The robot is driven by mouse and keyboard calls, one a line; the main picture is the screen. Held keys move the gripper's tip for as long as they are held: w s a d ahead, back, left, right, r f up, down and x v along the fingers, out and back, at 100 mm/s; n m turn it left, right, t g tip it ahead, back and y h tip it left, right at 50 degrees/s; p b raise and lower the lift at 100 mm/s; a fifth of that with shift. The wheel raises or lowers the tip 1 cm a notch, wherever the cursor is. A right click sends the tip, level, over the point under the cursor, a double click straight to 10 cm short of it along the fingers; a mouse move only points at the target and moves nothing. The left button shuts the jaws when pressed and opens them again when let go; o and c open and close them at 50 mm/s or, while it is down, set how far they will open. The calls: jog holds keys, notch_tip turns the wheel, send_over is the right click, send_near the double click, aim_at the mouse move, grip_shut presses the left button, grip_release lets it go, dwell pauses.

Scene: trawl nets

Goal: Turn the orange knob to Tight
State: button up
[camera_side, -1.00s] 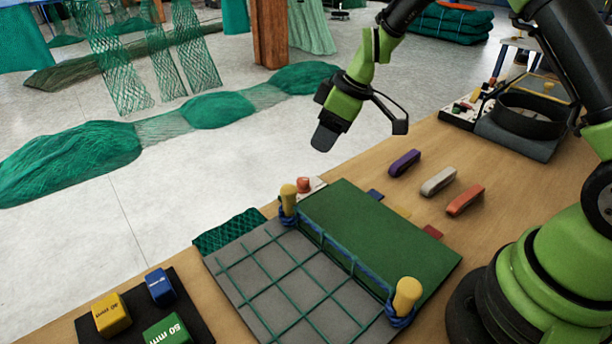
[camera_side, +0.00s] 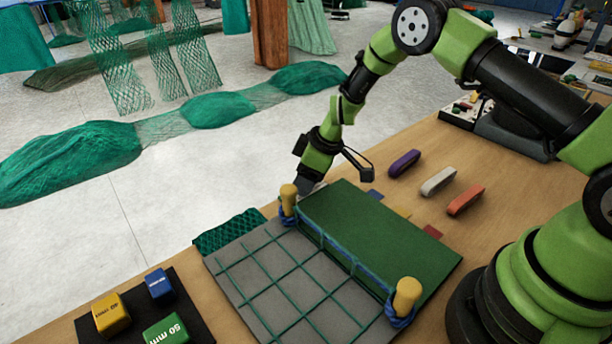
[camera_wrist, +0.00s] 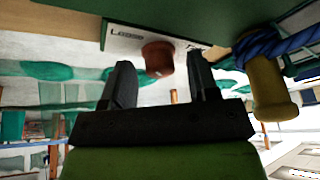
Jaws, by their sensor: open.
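The orange knob (camera_wrist: 158,58) shows in the wrist view, round and reddish, on a pale plate (camera_wrist: 125,40) with the word Loose at its left. A second label at the plate's right end is partly hidden by a finger. My gripper (camera_wrist: 161,68) is open, with one dark finger to each side of the knob in this view. I cannot tell whether either finger touches it. In the side view my gripper (camera_side: 309,187) points down at the board's far corner, beside the yellow peg (camera_side: 288,198), and hides the knob.
A second yellow peg (camera_side: 407,295) stands at the board's near corner. The green panel (camera_side: 375,232) and the netted grey board (camera_side: 265,275) lie close by. Purple (camera_side: 404,163), grey (camera_side: 438,181) and orange (camera_side: 465,200) pieces lie on the table to the right.

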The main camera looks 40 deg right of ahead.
jog(key=c, duration=0.9)
jog(key=shift+c, duration=0.2)
jog(key=shift+m, duration=0.3)
jog(key=shift+a+m+t+h, duration=0.15)
jog(key=shift+m+h, duration=0.25)
jog(key=shift+m, duration=0.7)
jog(key=shift+m+t+h, duration=0.25)
jog(key=shift+m+h, duration=0.15)
jog(key=shift+m, duration=1.3)
jog(key=o, duration=0.9)
jog(key=shift+o, duration=0.2)
jog(key=shift+s+r, duration=0.1)
jog(key=shift+r, duration=0.05)
